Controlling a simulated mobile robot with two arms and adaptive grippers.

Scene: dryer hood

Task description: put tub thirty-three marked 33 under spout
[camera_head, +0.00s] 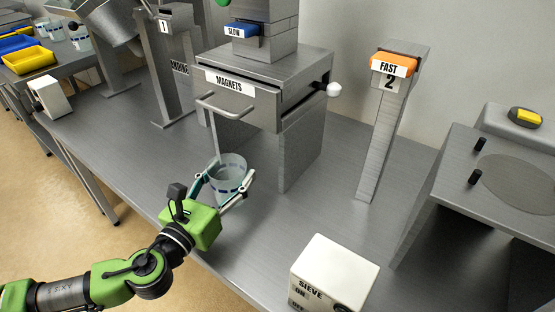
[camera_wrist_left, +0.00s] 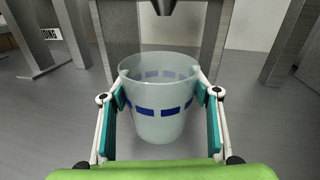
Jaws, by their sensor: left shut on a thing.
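A clear tub (camera_head: 230,170) with a band of blue marks is held upright in my left gripper (camera_head: 224,182), in front of the machine with the MAGNETS drawer (camera_head: 235,98). In the left wrist view the fingers of my left gripper (camera_wrist_left: 162,98) are shut on opposite sides of the tub (camera_wrist_left: 158,122). The tub looks empty, and no number 33 is legible on it. A dark spout (camera_wrist_left: 164,6) shows at the top of the left wrist view, beyond the tub's rim. The spout is hidden in the head view. My right gripper is not in view.
The SIEVE switch box (camera_head: 334,275) stands on the steel table (camera_head: 300,215) at the front. A post with the orange FAST tag (camera_head: 392,65) stands right. More tubs (camera_head: 78,37) and a yellow bin (camera_head: 28,60) are at far left. The drawer handle (camera_head: 218,108) juts out above the tub.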

